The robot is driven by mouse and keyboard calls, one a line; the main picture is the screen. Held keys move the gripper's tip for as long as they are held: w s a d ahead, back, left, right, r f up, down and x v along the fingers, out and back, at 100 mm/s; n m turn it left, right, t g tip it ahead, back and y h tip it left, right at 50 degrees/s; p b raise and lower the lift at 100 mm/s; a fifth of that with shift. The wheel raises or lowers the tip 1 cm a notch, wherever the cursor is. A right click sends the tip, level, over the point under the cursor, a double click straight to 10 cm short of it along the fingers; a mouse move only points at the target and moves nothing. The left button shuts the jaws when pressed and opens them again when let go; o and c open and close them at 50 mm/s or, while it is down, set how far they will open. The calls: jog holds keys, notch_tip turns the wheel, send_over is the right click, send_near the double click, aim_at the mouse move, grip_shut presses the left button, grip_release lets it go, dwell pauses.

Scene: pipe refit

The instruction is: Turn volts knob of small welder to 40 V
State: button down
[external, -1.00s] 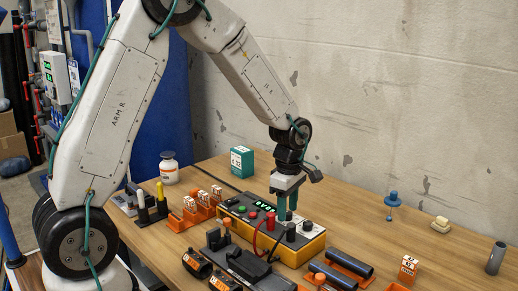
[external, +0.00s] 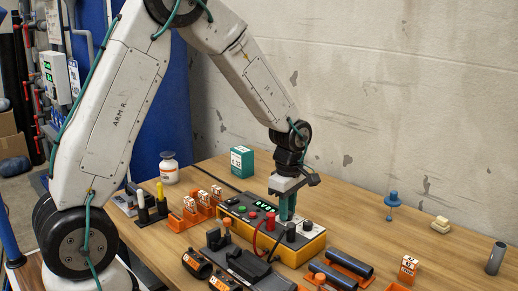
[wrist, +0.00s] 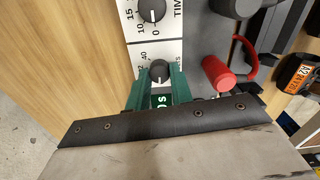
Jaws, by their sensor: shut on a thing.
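The small welder (external: 302,252) is a yellow and dark box with a lit green display (external: 238,207) and several knobs and plugs on top. Its volts knob (wrist: 159,71) is black with a pale pointer line, on a white scale plate that reads 40 in the wrist view. My gripper (wrist: 160,85) has green fingers, shut on the volts knob from both sides. In the external view my gripper (external: 287,213) points straight down onto the welder's top, and its fingers hide the knob there. The fingers also hide part of the scale, so the exact setting is unclear.
A time knob (wrist: 152,9) lies beside the volts knob. A red plug (wrist: 217,74) with its lead stands close to the right finger in the wrist view. Black pipes (external: 350,264) and orange holders lie in front of the welder. The table at right back is mostly clear.

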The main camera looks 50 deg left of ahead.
aim_at(290, 212)
jog(key=m, duration=0.7)
jog(key=shift+w, duration=0.1)
jog(key=m, duration=1.2)
jog(key=shift+w+d+m, duration=0.1)
jog(key=shift+m, duration=0.2)
jog(key=m, duration=0.5)
jog(key=shift+m, duration=0.4)
jog(key=shift+d, duration=0.1)
jog(key=c, duration=1.2)
grip_release()
jog(key=shift+c, duration=0.2)
jog(key=shift+r, duration=3.95)
